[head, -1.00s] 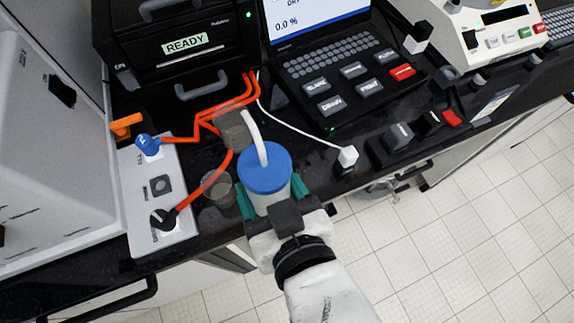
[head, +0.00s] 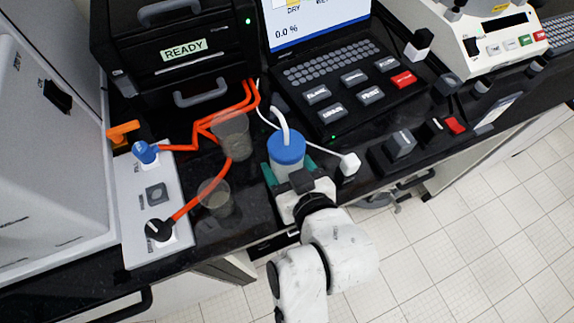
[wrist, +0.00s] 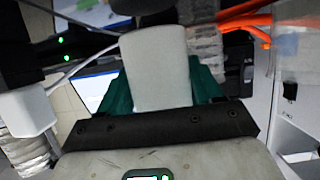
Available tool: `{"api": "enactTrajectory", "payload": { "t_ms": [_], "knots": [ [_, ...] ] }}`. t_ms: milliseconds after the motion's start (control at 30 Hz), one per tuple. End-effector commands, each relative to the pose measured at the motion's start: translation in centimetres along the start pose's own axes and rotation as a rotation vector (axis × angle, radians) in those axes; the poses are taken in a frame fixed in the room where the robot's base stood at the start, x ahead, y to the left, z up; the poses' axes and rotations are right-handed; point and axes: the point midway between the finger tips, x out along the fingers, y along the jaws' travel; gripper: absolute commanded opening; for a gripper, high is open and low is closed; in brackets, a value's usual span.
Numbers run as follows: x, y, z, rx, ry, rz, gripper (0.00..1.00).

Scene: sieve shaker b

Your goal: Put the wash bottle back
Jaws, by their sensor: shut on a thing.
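The wash bottle (head: 286,147) has a blue cap, a curved white spout and a pale body. It stands about upright at the bench's front part, right of two clear beakers. My gripper (head: 288,175) is shut on its body from the front, with teal fingers on both sides. In the wrist view the bottle's pale body (wrist: 155,68) fills the middle between the teal fingers (wrist: 160,95). Its base is hidden, so I cannot tell whether it touches the bench.
Two clear beakers (head: 216,198) and (head: 233,135) stand close left, with orange cables (head: 205,125) by them. A grey control panel (head: 155,205) lies further left. A laptop-like console (head: 340,85) is behind. A white plug (head: 349,164) sits close right.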

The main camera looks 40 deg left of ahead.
Motion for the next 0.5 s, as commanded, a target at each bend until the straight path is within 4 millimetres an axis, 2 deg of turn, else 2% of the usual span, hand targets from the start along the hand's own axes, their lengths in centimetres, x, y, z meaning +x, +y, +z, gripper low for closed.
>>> {"api": "enactTrajectory", "payload": {
  "t_ms": [100,467,500],
  "knots": [
    [0.25,0.03,0.64,-0.001,0.002,0.001,0.53],
    [0.40,0.06,1.02,-0.001,0.003,0.002,0.53],
    [0.38,0.04,1.01,-0.001,0.001,0.002,0.68]
  ]
}}
